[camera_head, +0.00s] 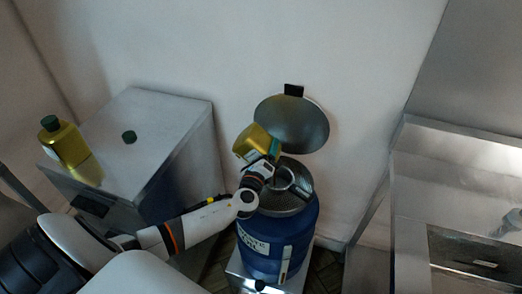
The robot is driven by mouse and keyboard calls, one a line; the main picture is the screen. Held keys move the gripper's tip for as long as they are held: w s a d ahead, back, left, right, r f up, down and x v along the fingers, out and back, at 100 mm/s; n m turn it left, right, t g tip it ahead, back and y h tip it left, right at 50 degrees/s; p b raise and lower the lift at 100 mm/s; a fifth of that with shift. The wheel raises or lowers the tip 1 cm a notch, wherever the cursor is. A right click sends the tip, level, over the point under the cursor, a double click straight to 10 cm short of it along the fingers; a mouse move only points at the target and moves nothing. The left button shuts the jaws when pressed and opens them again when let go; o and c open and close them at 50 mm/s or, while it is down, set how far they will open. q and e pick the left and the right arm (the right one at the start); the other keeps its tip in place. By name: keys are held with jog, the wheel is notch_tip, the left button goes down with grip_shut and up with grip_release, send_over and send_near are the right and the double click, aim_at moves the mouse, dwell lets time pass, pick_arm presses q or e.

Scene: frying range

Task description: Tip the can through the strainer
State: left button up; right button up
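The gold can (251,141) is tilted above the left part of the blue drum (272,246), with a green patch on its right side. My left gripper (262,166) is at the can's lower side and appears shut on it; its fingers are largely hidden. The strainer (300,184) appears as a ring in the drum's dark grey top, partly hidden by my gripper. No stream of liquid is visible. My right gripper is not in view.
A round dark lid (292,123) stands open behind the drum. A steel counter (440,160) is at right.

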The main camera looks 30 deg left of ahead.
pick_arm(q)
jog(key=shift+w+d+r+m+p, duration=0.15)
jog(key=shift+d+r+m+p, duration=0.2)
jog(key=shift+m+p, duration=0.25)
jog(key=shift+w+d+r+m+p, duration=0.1)
jog(key=shift+d+r+m+p, duration=0.1)
jog(key=shift+d+m+p, duration=0.35)
jog(key=shift+w+d+r+m+p, duration=0.15)
jog(key=shift+m+p, duration=0.1)
jog(key=shift+m, duration=0.4)
jog(key=shift+d+f+m+p, duration=0.1)
jog(key=shift+d+m+p, duration=0.1)
jog(key=shift+m, duration=0.4)
dwell(1.1)
dwell(0.4)
